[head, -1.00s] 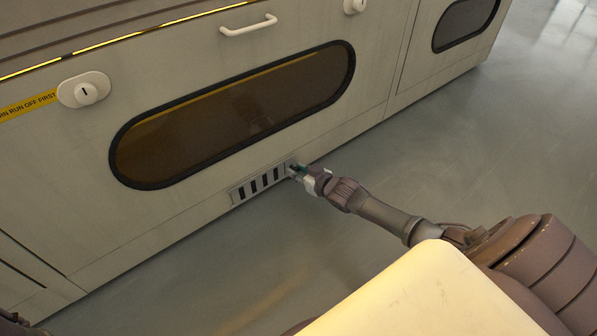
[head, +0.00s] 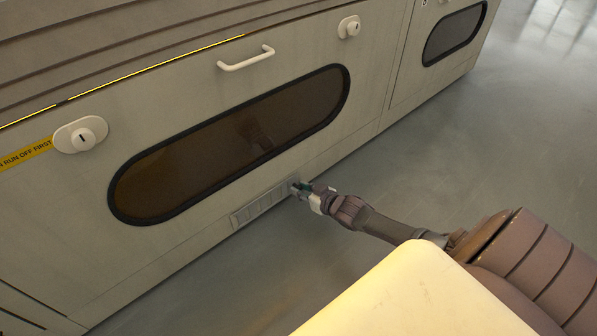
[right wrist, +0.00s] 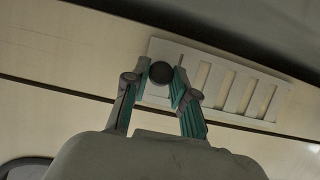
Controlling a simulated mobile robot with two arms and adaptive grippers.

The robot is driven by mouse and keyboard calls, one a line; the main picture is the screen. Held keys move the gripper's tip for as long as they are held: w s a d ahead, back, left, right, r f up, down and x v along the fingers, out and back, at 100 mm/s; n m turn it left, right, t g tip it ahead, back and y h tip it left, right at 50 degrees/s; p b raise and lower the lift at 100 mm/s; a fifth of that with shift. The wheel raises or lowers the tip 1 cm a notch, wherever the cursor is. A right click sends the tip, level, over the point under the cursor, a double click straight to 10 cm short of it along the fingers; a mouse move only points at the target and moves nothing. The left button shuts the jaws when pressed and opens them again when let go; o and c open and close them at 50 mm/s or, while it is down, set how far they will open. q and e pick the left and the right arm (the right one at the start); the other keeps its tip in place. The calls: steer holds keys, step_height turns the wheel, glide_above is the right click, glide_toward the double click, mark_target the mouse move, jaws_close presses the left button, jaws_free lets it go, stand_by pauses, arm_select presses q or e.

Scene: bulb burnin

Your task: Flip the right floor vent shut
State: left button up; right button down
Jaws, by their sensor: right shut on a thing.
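The floor vent (head: 262,204) is a grey plate low on the cabinet front, under the long dark window. Its slots now look pale and filled in rather than dark. In the right wrist view the vent (right wrist: 270,103) shows its row of pale slots, with a round dark knob (right wrist: 160,72) at one end. My right gripper (head: 299,188) is at the vent's right end; in the right wrist view its fingers (right wrist: 160,75) are closed around the knob from both sides. At the head view's scale the knob is hidden by the fingers. My left gripper is not visible.
The cabinet front has a long dark window (head: 230,145), a white handle (head: 246,59) and two white key locks (head: 81,135) (head: 349,27). A second window (head: 455,33) is at the right. The grey floor (head: 480,130) looks clear.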

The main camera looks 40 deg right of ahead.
steer(key=c, duration=1)
jaws_free()
steer(key=shift+d, duration=0.35)
steer(key=shift+s, duration=0.25)
steer(key=v, duration=1.1)
steer(key=shift+s+r, duration=0.15)
steer(key=shift+s, duration=0.05)
